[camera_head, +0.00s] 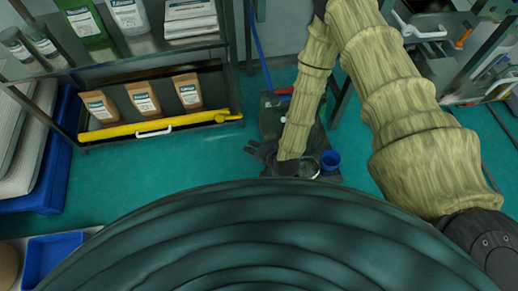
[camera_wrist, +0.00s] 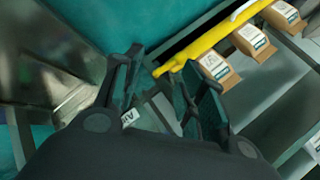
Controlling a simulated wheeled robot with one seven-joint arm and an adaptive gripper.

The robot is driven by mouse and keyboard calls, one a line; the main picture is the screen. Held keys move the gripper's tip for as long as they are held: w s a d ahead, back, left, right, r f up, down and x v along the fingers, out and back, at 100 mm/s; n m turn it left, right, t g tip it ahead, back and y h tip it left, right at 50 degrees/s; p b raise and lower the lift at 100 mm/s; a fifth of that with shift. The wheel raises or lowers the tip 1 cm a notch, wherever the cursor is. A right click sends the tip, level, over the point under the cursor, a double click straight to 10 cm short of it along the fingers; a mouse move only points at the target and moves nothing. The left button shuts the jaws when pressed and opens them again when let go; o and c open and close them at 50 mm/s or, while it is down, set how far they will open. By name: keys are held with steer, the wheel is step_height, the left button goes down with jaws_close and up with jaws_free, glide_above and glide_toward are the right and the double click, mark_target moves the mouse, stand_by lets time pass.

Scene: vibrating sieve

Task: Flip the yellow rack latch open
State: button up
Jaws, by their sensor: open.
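The yellow rack latch (camera_head: 190,119) is a long yellow bar across the front of the rack's lower shelf, its right end near the rack's corner. In the wrist view the yellow bar (camera_wrist: 205,44) runs from upper right down to an end near my fingertips. My gripper (camera_head: 258,150) is open and empty, below and to the right of the bar's end in the head view. In the wrist view my gripper (camera_wrist: 162,62) has its two fingers spread, with the bar's end beyond them and close to the right fingertip. I cannot tell whether they touch.
Brown pouches (camera_head: 143,98) stand on the lower shelf behind the bar; bottles and a stack of packs (camera_head: 190,18) are above. A blue cup (camera_head: 330,161) is right of my gripper. Blue bins (camera_head: 45,170) are at left. Green floor is clear before the rack.

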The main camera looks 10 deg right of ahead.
steer(key=shift+s+d+r+n+g+h+p, duration=0.2)
steer(key=shift+s+d+r+p, duration=0.1)
steer(key=shift+s+r+p, duration=0.25)
steer(key=shift+s+d+r+n+g+h+p, duration=0.1)
steer(key=shift+s+d+r+n+g+p, duration=0.15)
steer(key=shift+s+r, duration=0.35)
steer(key=shift+f, duration=0.15)
